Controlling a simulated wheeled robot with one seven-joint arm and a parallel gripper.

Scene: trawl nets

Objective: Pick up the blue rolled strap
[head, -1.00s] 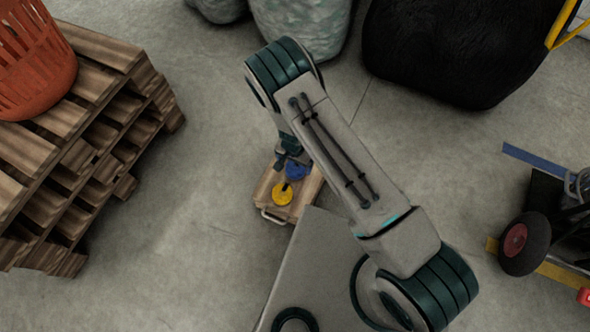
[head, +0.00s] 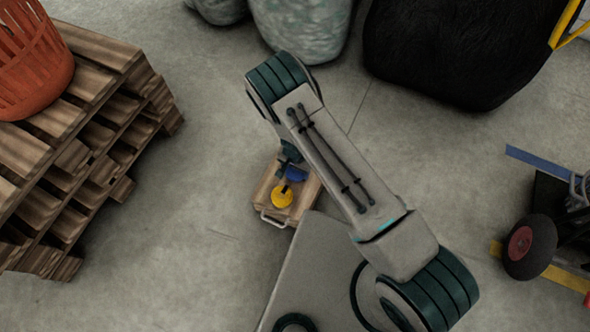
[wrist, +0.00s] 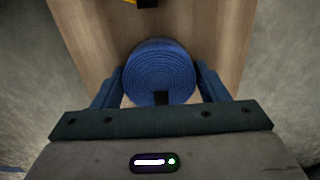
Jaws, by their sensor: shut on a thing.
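The blue rolled strap (wrist: 158,70) sits between the two fingers of my gripper (wrist: 160,88) in the wrist view. It is a flat spiral coil seen from above, with a dark tab at its near edge. Both fingers are shut on its sides. In the head view the strap (head: 296,174) shows as a small blue patch over the wooden board (head: 269,194), partly hidden by my arm. Whether it touches the board or hangs just above it I cannot tell.
A yellow roll (head: 282,196) lies on the board close to the strap. A wooden pallet stack (head: 95,130) with an orange basket (head: 35,70) stands at left. Large bags (head: 300,28) and a black bulky heap (head: 450,50) are behind. A wheeled cart (head: 530,245) is at right.

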